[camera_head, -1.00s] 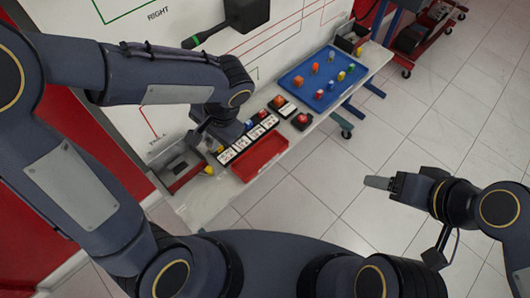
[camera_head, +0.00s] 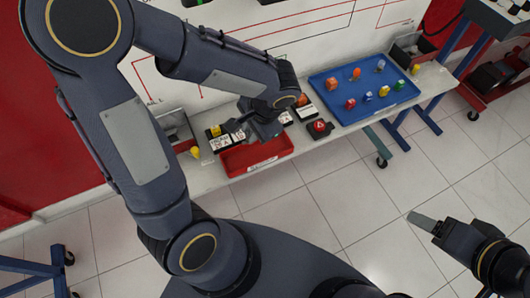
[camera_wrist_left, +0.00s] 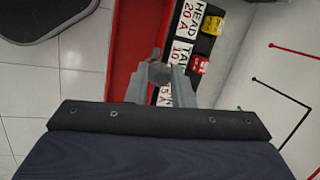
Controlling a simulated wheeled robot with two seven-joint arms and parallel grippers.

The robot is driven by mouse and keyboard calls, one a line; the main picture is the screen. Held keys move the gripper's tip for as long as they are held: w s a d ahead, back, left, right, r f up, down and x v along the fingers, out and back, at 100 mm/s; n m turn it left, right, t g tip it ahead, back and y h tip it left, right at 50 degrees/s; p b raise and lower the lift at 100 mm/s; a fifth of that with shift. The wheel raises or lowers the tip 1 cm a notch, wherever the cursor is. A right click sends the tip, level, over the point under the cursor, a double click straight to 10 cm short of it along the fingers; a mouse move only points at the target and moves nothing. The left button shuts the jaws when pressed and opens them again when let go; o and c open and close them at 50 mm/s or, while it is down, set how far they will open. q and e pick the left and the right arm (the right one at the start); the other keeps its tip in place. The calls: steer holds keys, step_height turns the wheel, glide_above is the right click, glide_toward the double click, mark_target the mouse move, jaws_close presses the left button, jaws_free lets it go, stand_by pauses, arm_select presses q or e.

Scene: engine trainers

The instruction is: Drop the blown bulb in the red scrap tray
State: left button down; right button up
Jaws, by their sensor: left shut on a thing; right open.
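The red scrap tray (camera_head: 272,153) lies on the front edge of the bench, and its floor and wall also show in the left wrist view (camera_wrist_left: 123,50). My left gripper (camera_head: 234,127) hangs over the tray's back edge, beside the labelled fuse blocks. In the left wrist view its fingers (camera_wrist_left: 160,78) are shut on a small grey, rounded bulb (camera_wrist_left: 158,73), held above the tray's edge. The arm hides the bulb in the head view. My right gripper (camera_head: 420,220) is open and empty, over the floor at right.
Labelled blocks (camera_head: 219,142) line the tray's back side. A red button box (camera_head: 319,127) stands to its right. A blue tray (camera_head: 350,117) with several coloured parts is further right. A grey bin (camera_head: 178,130) and yellow piece (camera_head: 195,152) stand left. The tiled floor is clear.

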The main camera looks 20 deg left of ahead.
arm_select(q)
step_height(320, 180, down, 4)
steer(key=b, duration=0.3)
steer(key=shift+f, duration=0.25)
steer(key=c, duration=1.2)
jaws_free()
steer(key=p+v, duration=0.1)
steer(key=v, duration=0.7)
steer(key=shift+s, duration=0.1)
